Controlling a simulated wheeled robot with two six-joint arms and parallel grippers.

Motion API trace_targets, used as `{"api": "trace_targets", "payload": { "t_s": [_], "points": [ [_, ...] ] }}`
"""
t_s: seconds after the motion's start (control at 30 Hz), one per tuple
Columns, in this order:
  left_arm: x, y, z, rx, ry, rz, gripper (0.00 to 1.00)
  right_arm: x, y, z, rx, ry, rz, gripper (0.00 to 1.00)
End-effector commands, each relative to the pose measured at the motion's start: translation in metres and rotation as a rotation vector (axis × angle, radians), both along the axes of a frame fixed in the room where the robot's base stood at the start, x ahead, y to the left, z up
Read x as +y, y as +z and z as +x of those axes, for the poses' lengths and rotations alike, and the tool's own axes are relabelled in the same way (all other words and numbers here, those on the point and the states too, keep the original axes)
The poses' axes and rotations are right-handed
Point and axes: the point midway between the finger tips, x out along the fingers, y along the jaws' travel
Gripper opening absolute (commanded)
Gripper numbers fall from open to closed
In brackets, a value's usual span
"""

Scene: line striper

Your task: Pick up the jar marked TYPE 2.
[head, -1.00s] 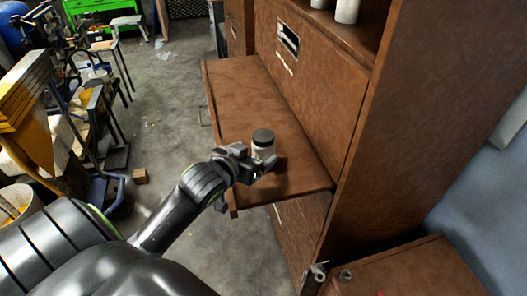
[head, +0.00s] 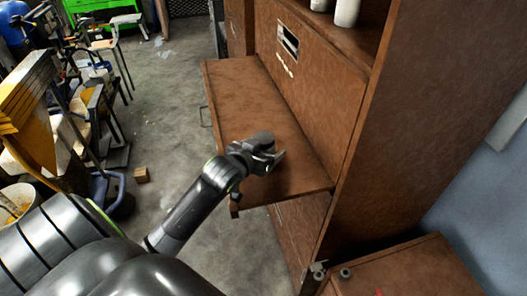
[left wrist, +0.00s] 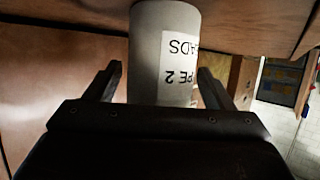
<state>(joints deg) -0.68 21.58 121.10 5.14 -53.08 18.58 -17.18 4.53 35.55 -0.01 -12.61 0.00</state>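A pale jar with a dark lid (head: 262,138) stands on the pulled-out brown shelf. In the left wrist view, the jar (left wrist: 150,50) shows a white label, upside down, with "PE 2" and "ADS" readable; the rest of the label is turned away. My left gripper (head: 270,160) is at the jar in the head view and hides its lower body. In the left wrist view, the fingers of the left gripper (left wrist: 162,72) stand apart, one on each side of the jar, with a narrow gap at the left.
The brown shelf (head: 245,95) is bare around the jar. The cabinet face (head: 315,95) rises close on its right. White containers (head: 346,12) stand on a higher shelf. A cluttered work area lies at the left, with open floor (head: 165,110) between.

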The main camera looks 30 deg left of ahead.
Motion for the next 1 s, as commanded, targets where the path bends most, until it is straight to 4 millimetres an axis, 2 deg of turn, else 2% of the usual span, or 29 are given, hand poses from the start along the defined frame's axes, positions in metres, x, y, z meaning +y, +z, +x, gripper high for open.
{"api": "trace_targets", "payload": {
  "t_s": [0.07,0.43,0.73,0.87,1.0],
  "points": [
    [0.000,0.000,0.000,0.000,0.000,0.000,0.65,0.000,0.000,0.000,0.000,0.000,0.000,0.36],
    [0.000,0.000,0.000,0.000,0.000,0.000,0.18,0.000,0.000,0.000,0.000,0.000,0.000,0.36],
    [0.000,0.007,0.000,-0.005,-0.002,0.002,0.18,0.000,-0.001,0.000,0.001,0.000,0.000,0.36],
    [0.000,0.025,0.001,-0.010,-0.003,0.004,0.18,0.000,-0.002,0.000,0.001,0.000,0.000,0.36],
    [0.000,0.053,0.001,-0.011,-0.003,0.005,0.18,0.000,-0.004,-0.001,0.001,0.000,0.000,0.36]
  ]
}}
